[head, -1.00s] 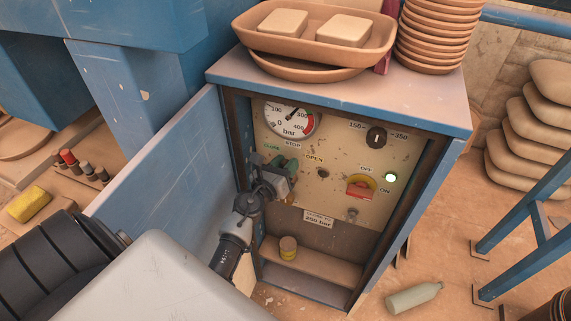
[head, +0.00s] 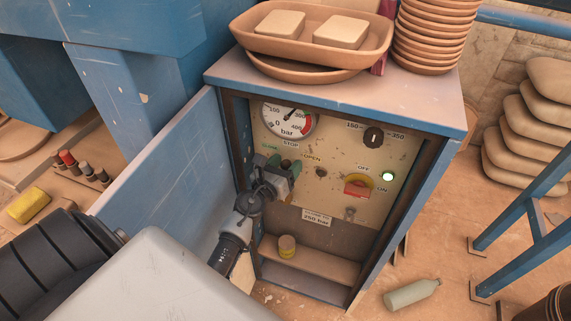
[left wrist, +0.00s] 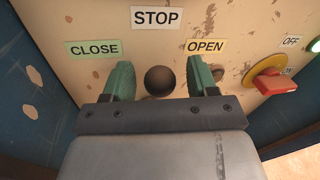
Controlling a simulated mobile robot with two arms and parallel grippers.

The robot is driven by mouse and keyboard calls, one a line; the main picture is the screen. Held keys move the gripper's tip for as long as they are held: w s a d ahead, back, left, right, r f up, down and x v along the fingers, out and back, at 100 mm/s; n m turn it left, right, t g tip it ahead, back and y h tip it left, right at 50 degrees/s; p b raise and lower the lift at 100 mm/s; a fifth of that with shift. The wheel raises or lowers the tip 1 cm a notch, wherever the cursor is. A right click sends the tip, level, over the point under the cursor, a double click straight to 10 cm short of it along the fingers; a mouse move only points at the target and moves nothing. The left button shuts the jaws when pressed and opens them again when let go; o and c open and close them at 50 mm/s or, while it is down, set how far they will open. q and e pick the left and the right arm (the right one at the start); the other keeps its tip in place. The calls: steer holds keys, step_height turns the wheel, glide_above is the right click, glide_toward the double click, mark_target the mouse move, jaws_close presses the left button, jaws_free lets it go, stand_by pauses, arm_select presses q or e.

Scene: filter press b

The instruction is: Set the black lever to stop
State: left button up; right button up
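The black lever shows in the left wrist view as a round dark knob (left wrist: 160,81) seen end-on. It lies just below the STOP label (left wrist: 157,17), between the green CLOSE label (left wrist: 93,48) and the yellow OPEN label (left wrist: 206,46). My left gripper (left wrist: 161,78) has its green fingers on either side of the knob, with a visible gap on each side. In the head view my left gripper (head: 283,165) is at the panel (head: 335,150) and hides the lever. My right gripper is in neither view.
The panel sits inside a blue cabinet with its door (head: 165,185) swung open at left. A red switch (head: 358,186), a dark dial (head: 373,137) and a pressure gauge (head: 290,118) are nearby. Clay bowls (head: 312,40) stand on top. A bottle (head: 412,294) lies on the floor.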

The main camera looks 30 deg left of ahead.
arm_select(q)
steer(key=s+b, duration=0.1)
steer(key=s, duration=0.9)
steer(key=shift+s+d, duration=0.15)
steer(key=shift+s, duration=0.25)
steer(key=shift+d, duration=0.1)
